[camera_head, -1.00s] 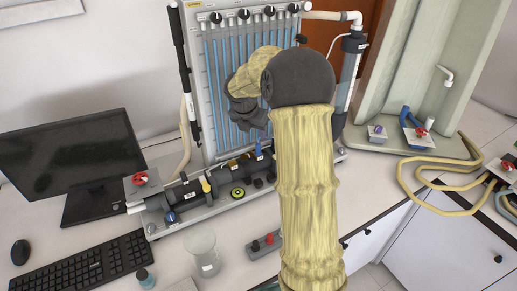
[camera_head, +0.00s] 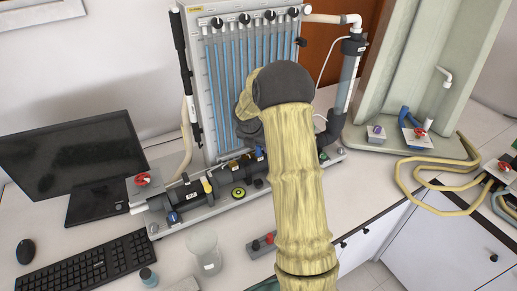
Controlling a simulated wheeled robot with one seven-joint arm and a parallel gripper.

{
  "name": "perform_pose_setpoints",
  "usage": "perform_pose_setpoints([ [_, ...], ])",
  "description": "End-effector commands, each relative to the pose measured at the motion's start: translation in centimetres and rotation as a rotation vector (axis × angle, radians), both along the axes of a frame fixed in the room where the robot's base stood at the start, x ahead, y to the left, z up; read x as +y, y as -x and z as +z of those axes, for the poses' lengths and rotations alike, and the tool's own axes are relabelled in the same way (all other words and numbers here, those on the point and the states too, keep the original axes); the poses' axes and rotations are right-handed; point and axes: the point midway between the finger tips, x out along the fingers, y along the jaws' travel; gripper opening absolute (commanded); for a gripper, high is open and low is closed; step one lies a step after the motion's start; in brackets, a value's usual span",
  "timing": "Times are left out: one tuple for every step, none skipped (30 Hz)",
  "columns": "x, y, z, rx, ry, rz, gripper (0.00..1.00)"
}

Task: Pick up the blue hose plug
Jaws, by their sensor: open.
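A small blue plug (camera_head: 259,152), which I take to be the blue hose plug, stands on the dark horizontal pipe (camera_head: 232,171) at the foot of the manometer board (camera_head: 190,75). Only a small part of it shows, left of my yellow-sleeved arm. My gripper (camera_head: 249,132) is a dark grey shape just above and slightly left of the plug, in front of the blue tubes. My arm's wrist and elbow hide most of it, and its fingertips are not clear. I see nothing held, and I cannot tell whether it touches the plug.
A yellow plug (camera_head: 206,185) and a blue valve knob (camera_head: 173,217) sit farther left along the pipe. A glass beaker (camera_head: 205,252) and a grey block with red knob (camera_head: 262,244) stand in front. A monitor (camera_head: 75,165) and keyboard (camera_head: 85,265) are at left.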

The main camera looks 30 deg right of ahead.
Motion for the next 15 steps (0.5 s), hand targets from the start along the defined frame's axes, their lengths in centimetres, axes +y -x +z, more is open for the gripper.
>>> perform_pose_setpoints([
  [-0.15, -0.07, -0.42, 0.003, 0.0, -0.001, 0.43],
  [-0.21, -0.11, -0.61, 0.002, 0.0, -0.001, 0.43],
  [-0.26, -0.16, -0.75, 0.001, 0.001, 0.0, 0.43],
  [-0.27, -0.18, -0.82, 0.0, 0.0, 0.0, 0.43],
  [-0.27, -0.2, -0.84, -0.001, 0.001, 0.0, 0.43],
  [-0.27, -0.21, -0.84, -0.001, 0.001, 0.0, 0.43],
  [-0.27, -0.21, -0.84, -0.001, 0.001, 0.0, 0.43],
  [-0.27, -0.2, -0.84, -0.001, 0.001, 0.0, 0.43],
  [-0.26, -0.21, -0.84, -0.001, 0.001, 0.0, 0.43],
  [-0.27, -0.2, -0.84, -0.001, 0.001, 0.0, 0.43],
  [-0.27, -0.2, -0.84, -0.001, 0.001, 0.0, 0.43],
  [-0.27, -0.2, -0.84, -0.001, 0.001, 0.0, 0.43],
  [-0.27, -0.19, -0.83, -0.001, 0.001, 0.0, 0.43],
  [-0.26, -0.19, -0.83, -0.001, 0.001, 0.0, 0.43],
  [-0.26, -0.19, -0.83, -0.001, 0.001, 0.0, 0.43],
])
